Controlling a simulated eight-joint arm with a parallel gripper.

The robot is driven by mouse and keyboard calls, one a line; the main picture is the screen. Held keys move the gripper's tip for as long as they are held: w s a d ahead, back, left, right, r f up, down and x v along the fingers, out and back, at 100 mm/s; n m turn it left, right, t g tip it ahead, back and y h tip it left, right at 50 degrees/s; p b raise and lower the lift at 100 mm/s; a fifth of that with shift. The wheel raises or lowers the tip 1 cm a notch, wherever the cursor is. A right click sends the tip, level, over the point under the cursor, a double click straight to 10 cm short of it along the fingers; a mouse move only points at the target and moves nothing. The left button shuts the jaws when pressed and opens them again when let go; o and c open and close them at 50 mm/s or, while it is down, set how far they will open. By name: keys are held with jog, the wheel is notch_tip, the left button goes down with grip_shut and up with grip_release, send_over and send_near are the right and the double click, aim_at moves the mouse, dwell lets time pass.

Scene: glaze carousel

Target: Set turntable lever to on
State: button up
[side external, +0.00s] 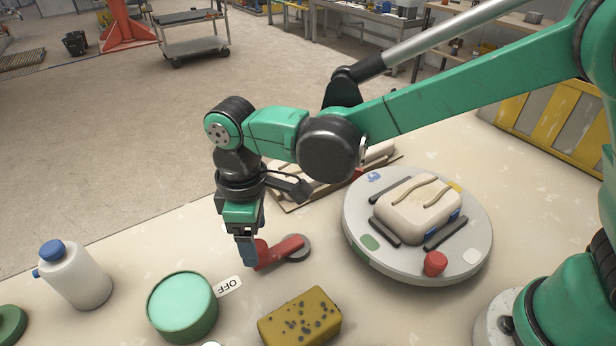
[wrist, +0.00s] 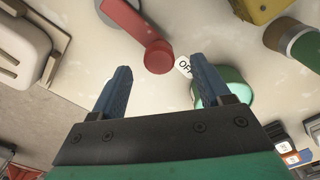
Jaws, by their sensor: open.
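The red turntable lever (side external: 284,250) lies on the table, its grey round pivot (side external: 297,248) at the right end and its red knob at the left end. The lever points toward the white OFF label (side external: 229,287). In the wrist view, the lever (wrist: 126,20) ends in the red knob (wrist: 158,58), just beyond and between the fingertips. My gripper (side external: 247,262) points down at the knob end, open, with blue fingers; it also shows in the wrist view (wrist: 162,70). I cannot tell whether a finger touches the knob. No ON label is visible.
The round grey turntable (side external: 400,265) carries a cream block (side external: 418,207) and a red peg (side external: 435,264), right of the lever. A yellow sponge (side external: 300,318), green round tub (side external: 183,305) and white bottle (side external: 75,277) stand nearby. Wooden slats lie behind.

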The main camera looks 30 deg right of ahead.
aim_at(276, 246)
jog(key=shift+f, duration=1.7)
grip_shut()
